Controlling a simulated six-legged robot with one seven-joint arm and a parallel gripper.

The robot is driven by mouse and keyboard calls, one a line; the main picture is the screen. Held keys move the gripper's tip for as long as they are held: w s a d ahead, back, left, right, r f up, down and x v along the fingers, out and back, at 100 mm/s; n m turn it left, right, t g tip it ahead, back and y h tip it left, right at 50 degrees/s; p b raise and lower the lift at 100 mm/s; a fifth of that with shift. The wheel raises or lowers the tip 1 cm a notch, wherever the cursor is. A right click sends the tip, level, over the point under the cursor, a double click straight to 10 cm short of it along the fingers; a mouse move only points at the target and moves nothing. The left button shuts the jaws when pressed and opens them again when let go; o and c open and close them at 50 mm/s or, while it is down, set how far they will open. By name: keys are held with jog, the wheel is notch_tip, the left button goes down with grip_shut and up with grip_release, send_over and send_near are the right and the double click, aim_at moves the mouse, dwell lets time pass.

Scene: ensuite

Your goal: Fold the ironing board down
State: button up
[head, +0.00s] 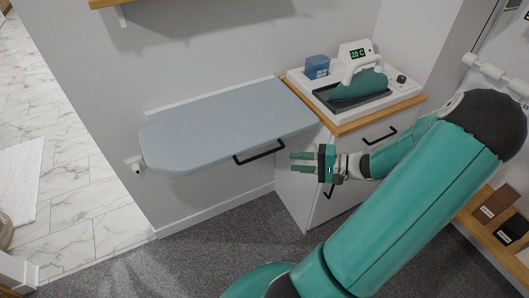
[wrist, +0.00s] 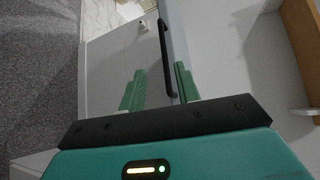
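The ironing board (head: 220,125) is a pale blue-grey panel standing out flat from the wall, in the middle of the head view. A black bar handle (head: 259,152) is on its front edge. My gripper (head: 302,162) is open and empty, just right of and slightly below the handle, with its fingers pointing left. In the wrist view, the two green fingertips of my gripper (wrist: 160,85) are apart, and the black handle (wrist: 165,58) shows ahead between them. The board's pale edge (wrist: 175,45) shows beside the handle. I see no contact between fingers and handle.
A white cabinet (head: 300,190) with a wooden top stands right of the board. On it are a teal iron (head: 360,85) on a tray, a display reading 20 C (head: 357,52) and a blue box (head: 317,66). The carpet (head: 190,262) below the board is clear.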

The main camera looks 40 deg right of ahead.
aim_at(261, 156)
jog(key=shift+t, duration=0.5)
jog(key=x, duration=1.2)
jog(key=shift+w+d+f, duration=0.25)
jog(key=shift+w+f, duration=0.05)
jog(key=shift+w, duration=0.15)
grip_shut()
